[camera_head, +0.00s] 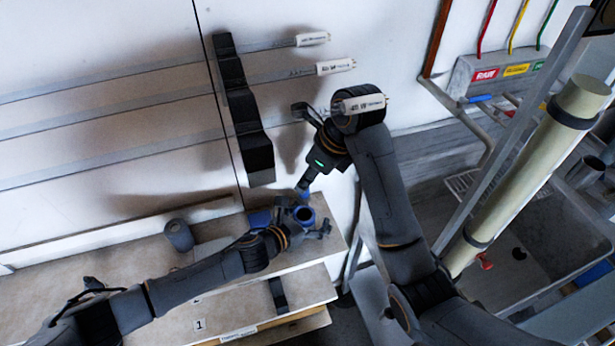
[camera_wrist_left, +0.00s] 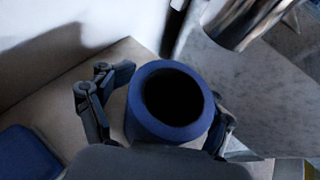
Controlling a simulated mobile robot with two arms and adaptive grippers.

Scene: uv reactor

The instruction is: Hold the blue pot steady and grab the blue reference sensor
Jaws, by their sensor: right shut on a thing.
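The blue pot (camera_head: 304,214) stands upright near the right end of the wooden bench, and its round dark opening faces up. It fills the middle of the left wrist view (camera_wrist_left: 150,125). My left gripper (camera_head: 308,228) has its fingers on either side of the pot. In the left wrist view a gap shows between the left finger and the pot; the right finger is partly hidden behind it. My right gripper (camera_head: 306,182) points down just above the pot, shut on a small blue piece, apparently the blue reference sensor (camera_head: 302,187), mostly hidden by the fingers.
A grey cup-like holder (camera_head: 178,236) stands left on the bench (camera_head: 120,258). A black rack (camera_head: 243,110) with long tubes is on the wall behind. A blue block (camera_wrist_left: 28,152) lies left of the pot. A large pale cylinder (camera_head: 545,165) and a grey basin stand at right.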

